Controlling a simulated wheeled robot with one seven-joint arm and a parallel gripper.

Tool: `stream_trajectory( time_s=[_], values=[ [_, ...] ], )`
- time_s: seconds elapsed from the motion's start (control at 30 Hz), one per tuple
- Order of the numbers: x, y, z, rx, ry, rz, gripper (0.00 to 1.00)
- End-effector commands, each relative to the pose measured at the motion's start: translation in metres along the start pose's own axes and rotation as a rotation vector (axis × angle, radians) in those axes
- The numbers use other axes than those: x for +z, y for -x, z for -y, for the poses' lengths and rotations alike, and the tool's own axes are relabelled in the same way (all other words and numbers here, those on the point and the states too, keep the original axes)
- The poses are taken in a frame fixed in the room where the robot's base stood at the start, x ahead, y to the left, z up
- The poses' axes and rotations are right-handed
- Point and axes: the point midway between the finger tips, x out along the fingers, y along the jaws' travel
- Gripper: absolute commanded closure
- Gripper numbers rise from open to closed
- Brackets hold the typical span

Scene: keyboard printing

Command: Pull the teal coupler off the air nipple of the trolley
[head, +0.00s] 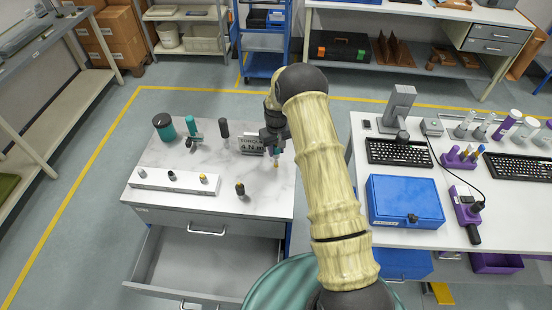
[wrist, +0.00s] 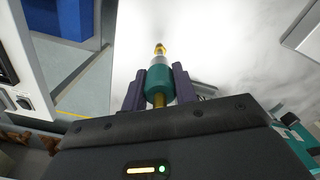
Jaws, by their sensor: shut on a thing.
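The teal coupler (wrist: 158,85) is held between the two dark fingers of my gripper (wrist: 159,88) in the wrist view. A silver section and a brass tip (wrist: 160,48) stick out beyond it, with white worktop behind. I cannot tell whether the tip is part of the coupler or the air nipple. In the head view my gripper (head: 274,146) is over the right side of the white-topped trolley (head: 150,211), with the teal coupler (head: 276,153) below it, partly hidden. A white strip (head: 155,182) at the trolley's front left bears several small fittings, one brass-coloured.
A teal-and-black jar (head: 164,127), a teal tool (head: 193,132), a black-handled tool (head: 224,130) and a lettered plate (head: 250,145) stand at the back. A black-and-brass piece (head: 240,190) stands in front. The drawer (head: 205,262) is open. A bench with a blue case (head: 404,199) stands right.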

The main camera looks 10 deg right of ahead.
Motion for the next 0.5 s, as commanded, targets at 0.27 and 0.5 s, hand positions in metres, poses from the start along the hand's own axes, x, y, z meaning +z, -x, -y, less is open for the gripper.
stream_trajectory(
  time_s=[0.27, 0.5],
  values=[
    [0.000, 0.026, 0.000, 0.000, 0.000, -0.001, 1.00],
    [0.000, 0.032, 0.000, 0.000, 0.000, 0.000, 1.00]
  ],
)
